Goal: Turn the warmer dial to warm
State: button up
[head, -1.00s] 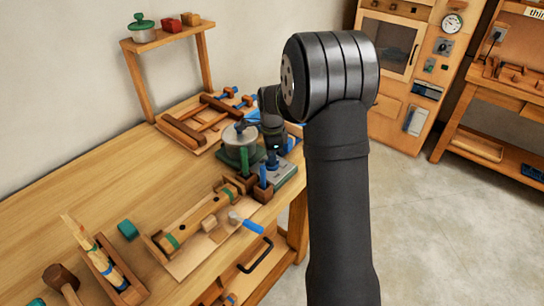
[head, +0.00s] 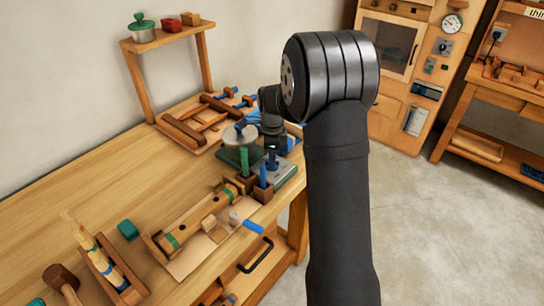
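The warmer appears to be the green-based unit with a round metal pot (head: 240,134) at the bench's right edge. A grey-green plate (head: 287,174) lies beside it. My gripper (head: 272,158) points down over this area, just right of the pot. Its fingers are small and dark, and blue parts close by make their opening hard to read. I cannot make out the dial or its setting; it is too small or hidden behind my gripper. I cannot tell whether the gripper touches anything.
A wooden jig (head: 200,220) with a blue-handled tool (head: 252,226) lies in front. A wooden frame (head: 205,120) lies behind. A small shelf (head: 168,38) holds a green-lidded jar. A mallet (head: 62,281) and a green block (head: 128,230) lie at front left. The bench's left middle is clear.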

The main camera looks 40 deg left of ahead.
notch_tip(320, 180, up, 18)
jog(key=shift+f, duration=0.25)
dwell(0.4)
jog(key=shift+f, duration=0.1)
dwell(0.4)
notch_tip(320, 180, down, 17)
jog(key=shift+f, duration=0.2)
dwell(0.4)
jog(key=shift+r, duration=0.1)
